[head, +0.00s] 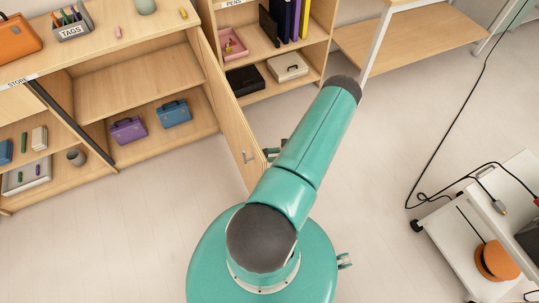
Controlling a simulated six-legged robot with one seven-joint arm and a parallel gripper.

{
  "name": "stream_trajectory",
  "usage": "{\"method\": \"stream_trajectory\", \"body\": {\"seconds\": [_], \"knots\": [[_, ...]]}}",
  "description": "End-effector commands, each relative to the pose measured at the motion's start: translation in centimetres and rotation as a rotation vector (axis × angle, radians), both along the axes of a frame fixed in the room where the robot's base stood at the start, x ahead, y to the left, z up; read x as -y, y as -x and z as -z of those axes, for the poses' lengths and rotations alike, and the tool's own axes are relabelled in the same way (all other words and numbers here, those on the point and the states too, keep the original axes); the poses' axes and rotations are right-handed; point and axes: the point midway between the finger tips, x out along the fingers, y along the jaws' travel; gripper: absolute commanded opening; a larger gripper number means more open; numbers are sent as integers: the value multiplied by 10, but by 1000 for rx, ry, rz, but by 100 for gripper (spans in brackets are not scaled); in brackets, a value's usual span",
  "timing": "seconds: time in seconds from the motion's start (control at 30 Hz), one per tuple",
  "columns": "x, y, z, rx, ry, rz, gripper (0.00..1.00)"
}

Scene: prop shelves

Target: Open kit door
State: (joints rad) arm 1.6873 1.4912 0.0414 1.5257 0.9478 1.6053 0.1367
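A light wooden door (226,104) stands swung out from the cabinet (120,80), hinged at the cabinet's right side. Its metal handle (249,157) is near its free edge. The cabinet's compartments beside the door are open to view, with a purple case (128,130) and a blue case (174,113) on the lower shelf. My teal arm covers the floor just right of the door. A small dark part of my gripper (272,154) shows past the arm, close to the door's free edge. Its fingers are mostly hidden, so I cannot tell whether it touches the door.
A shelf (300,55) with binders, a pink tray and cases stands behind the door. A white cart (480,240) with cables and an orange round object (496,260) is at right. The pale floor (120,240) is clear at lower left.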

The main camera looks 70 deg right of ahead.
Motion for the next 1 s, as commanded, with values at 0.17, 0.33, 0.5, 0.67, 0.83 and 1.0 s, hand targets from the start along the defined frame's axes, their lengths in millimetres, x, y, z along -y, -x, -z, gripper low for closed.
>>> {"method": "stream_trajectory", "body": {"seconds": [0.17,0.33,0.5,0.67,0.83,1.0], "knots": [[10,-10,-3,9,19,20,0],[10,-10,-3,9,19,20,0],[10,-9,-3,10,17,21,33],[10,-7,-3,12,14,21,33],[10,-6,-3,12,12,21,33],[9,-5,-3,11,10,21,33]]}}
